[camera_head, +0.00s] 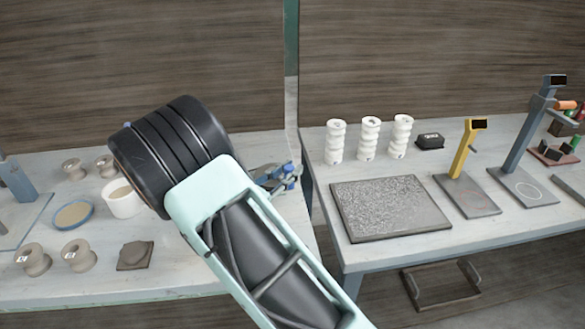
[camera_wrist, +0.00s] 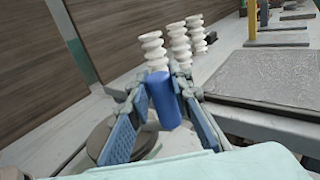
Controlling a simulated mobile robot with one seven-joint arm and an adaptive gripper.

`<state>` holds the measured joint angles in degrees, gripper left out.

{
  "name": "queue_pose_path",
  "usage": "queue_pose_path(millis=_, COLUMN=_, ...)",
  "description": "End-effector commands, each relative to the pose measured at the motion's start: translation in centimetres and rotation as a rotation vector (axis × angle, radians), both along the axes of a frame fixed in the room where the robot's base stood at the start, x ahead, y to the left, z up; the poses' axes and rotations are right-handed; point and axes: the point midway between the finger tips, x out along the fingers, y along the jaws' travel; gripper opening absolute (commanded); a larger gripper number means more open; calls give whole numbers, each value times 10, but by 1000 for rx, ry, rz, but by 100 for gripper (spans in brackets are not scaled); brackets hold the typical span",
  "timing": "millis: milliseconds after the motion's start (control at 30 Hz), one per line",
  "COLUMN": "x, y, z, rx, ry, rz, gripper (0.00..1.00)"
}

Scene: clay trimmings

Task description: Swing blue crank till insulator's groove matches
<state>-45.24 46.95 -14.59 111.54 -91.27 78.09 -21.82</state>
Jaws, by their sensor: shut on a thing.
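My gripper (camera_wrist: 163,112) is shut on the blue crank handle (camera_wrist: 163,98), an upright blue cylinder between its two blue finger pads in the wrist view. In the head view my gripper (camera_head: 277,178) is at the right edge of the left table, partly behind my own arm. A grey-brown round disc (camera_wrist: 103,138) shows below the fingers in the wrist view; the crank's arm and its joint are hidden. No insulator or groove attached to the crank can be made out. Brown spool-shaped insulators (camera_head: 78,255) stand on the left table, and ribbed white insulators (camera_head: 369,139) on the right table.
The left table also holds a white cup (camera_head: 122,198), a blue-rimmed dish (camera_head: 73,214) and a brown clay block (camera_head: 135,255). The right table holds a speckled slab (camera_head: 390,206), a black box (camera_head: 430,140) and yellow (camera_head: 462,150) and grey-blue (camera_head: 520,135) stands. A gap separates the tables.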

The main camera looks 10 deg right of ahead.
Motion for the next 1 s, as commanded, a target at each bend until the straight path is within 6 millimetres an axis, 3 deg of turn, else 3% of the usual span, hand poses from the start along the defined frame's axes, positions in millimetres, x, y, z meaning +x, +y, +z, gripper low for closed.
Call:
queue_pose_path(millis=533, x=-1, y=5, z=-1, rx=2, ry=1, rz=5, gripper=0)
queue_pose_path(millis=567, x=-1, y=5, z=-1, rx=2, ry=1, rz=5, gripper=20)
queue_pose_path(millis=700, x=0, y=4, z=0, rx=2, ry=1, rz=4, gripper=35)
queue_pose_path(millis=1000, x=-1, y=4, z=0, rx=1, ry=0, rz=2, gripper=37)
